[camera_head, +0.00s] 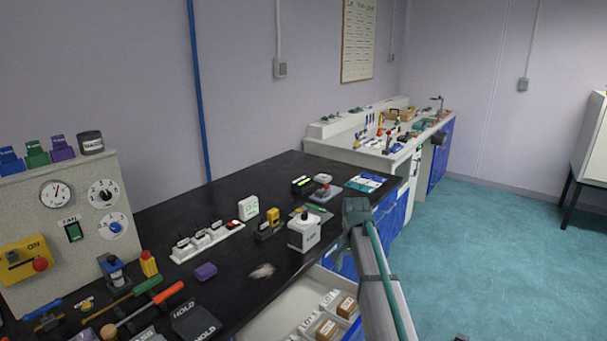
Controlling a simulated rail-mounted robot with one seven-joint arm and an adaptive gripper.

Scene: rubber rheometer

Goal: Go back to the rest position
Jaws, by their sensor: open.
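My arm (376,275) rises from the bottom edge, right of centre, along the front edge of the black bench (160,206). A dark grey block (357,212) sits at its far visible end. I cannot make out any gripper fingers there, and nothing held shows. The visible part of the arm stands in front of the bench and a pulled-out drawer (262,325).
The drawer holds small labelled boxes (327,329). A grey control panel (62,215) stands at the left. A white box-shaped device (304,232) and tools crowd the bench. A cluttered white bench (345,155) stands behind. The teal floor (490,250) at the right is clear.

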